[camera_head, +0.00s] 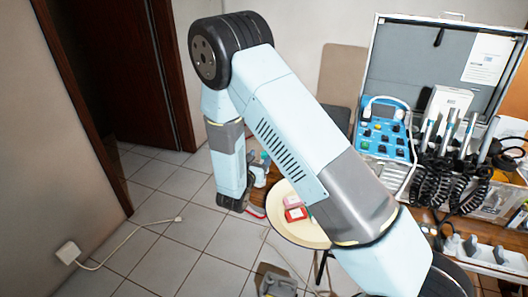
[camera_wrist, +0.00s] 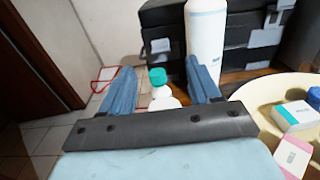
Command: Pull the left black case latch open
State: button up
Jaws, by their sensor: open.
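In the wrist view a black case (camera_wrist: 165,18) stands upright beyond my gripper (camera_wrist: 160,66). A small silver plate (camera_wrist: 160,46), which looks like its left latch, sits low on the case's front face. More silver fittings (camera_wrist: 263,37) show on its right side. My gripper is open, its two blue fingers pointing toward the case with a gap between them. Nothing is held, and the fingers appear short of the latch. In the head view my gripper hangs low under my forearm (camera_head: 240,204); I cannot make out the case or latch there.
A tall white bottle (camera_wrist: 206,30) stands in front of the case, near the right finger. A teal-capped bottle (camera_wrist: 157,76) shows between the fingers. A round cream table (camera_wrist: 262,93) with small boxes is at right. An open metal case (camera_head: 432,62) with dental instruments stands at right.

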jog(key=shift+v, duration=1.25)
jog(key=s+d+r+m+g+h, duration=0.25)
jog(key=d+r+m+g, duration=0.3)
jog(key=d+r, duration=0.3)
jog(key=s+d+r+m+g+h, duration=0.2)
jog(key=d+r+m+g+h, duration=0.2)
jog(key=d+r+m, duration=0.45)
jog(key=s+d+r+m+g+y, duration=0.45)
jog(key=s+d+m+g, duration=0.2)
jog(key=s+d, duration=0.4)
jog(key=s+a+r+m+t+y, duration=0.1)
jog(key=s+r+m+y, duration=0.3)
jog(key=s, duration=0.4)
jog(key=s+a+r+m+t+y, duration=0.2)
jog(key=s+r+m+t+y, duration=0.2)
jog(key=s+r+m, duration=0.2)
jog(key=shift+s+r+m+y, duration=0.2)
jog(key=shift+s+m+y, duration=0.3)
jog(key=shift+s, duration=0.45)
jog(key=shift+a, duration=0.1)
